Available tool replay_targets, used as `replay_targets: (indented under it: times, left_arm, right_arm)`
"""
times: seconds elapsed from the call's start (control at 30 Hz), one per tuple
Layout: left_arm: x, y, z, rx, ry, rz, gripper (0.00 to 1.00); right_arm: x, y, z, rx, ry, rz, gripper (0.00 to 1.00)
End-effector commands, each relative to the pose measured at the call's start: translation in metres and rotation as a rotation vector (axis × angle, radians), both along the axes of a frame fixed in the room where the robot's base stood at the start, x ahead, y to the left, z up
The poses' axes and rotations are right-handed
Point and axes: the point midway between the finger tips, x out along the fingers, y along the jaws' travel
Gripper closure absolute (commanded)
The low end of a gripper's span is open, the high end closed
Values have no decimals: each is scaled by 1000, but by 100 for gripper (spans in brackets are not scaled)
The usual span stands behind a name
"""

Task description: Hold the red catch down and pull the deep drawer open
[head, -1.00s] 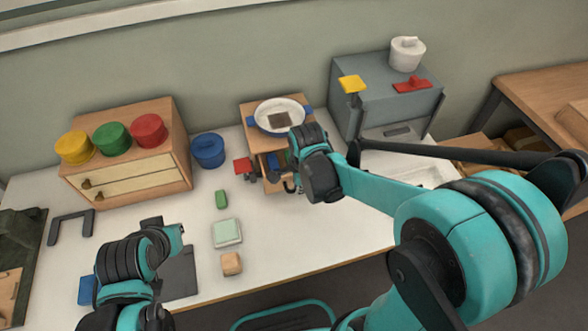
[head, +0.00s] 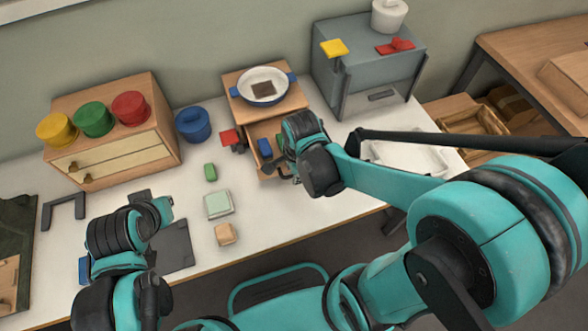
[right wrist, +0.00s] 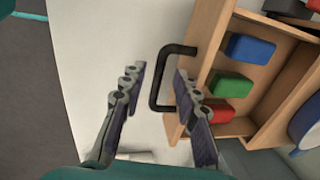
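The small wooden cabinet (head: 245,83) stands at the back middle, and its deep drawer (head: 258,130) is partly out. In the right wrist view, the drawer holds a blue block (right wrist: 250,48), a green block (right wrist: 230,86) and a red block (right wrist: 219,112). The red catch (head: 229,137) sticks out at the cabinet's left side, with no gripper on it. My right gripper (right wrist: 157,75) is open at the drawer front. The black handle bar (right wrist: 153,85) lies between its fingers, apparently untouched. My left gripper (head: 165,208) is at lower left, away from the cabinet; its fingers are unclear.
A blue-handled pan (head: 263,84) stands on the cabinet. A blue pot (head: 192,125) is to its left. A grey cabinet (head: 365,62) with yellow and red levers is to the right. A green block (head: 210,172), pale box (head: 219,205) and wooden block (head: 225,234) lie in front.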

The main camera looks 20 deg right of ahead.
Motion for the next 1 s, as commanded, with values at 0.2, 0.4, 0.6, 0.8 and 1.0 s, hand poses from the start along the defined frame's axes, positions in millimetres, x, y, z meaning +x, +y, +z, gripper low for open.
replay_targets:
  times: [0.2,0.4,0.6,0.8,1.0]
  left_arm:
    - [0,0,0,0,0,0,100]
    - [0,0,0,0,0,0,100]
    - [0,0,0,0,0,0,100]
    - [0,0,0,0,0,0,100]
    - [0,0,0,0,0,0,100]
  right_arm:
    - [-3,0,13,0,0,0,69]
    - [-9,0,48,0,0,0,69]
    - [-16,0,86,0,0,0,69]
    - [-20,0,111,0,0,0,69]
    - [-22,0,118,0,0,0,69]
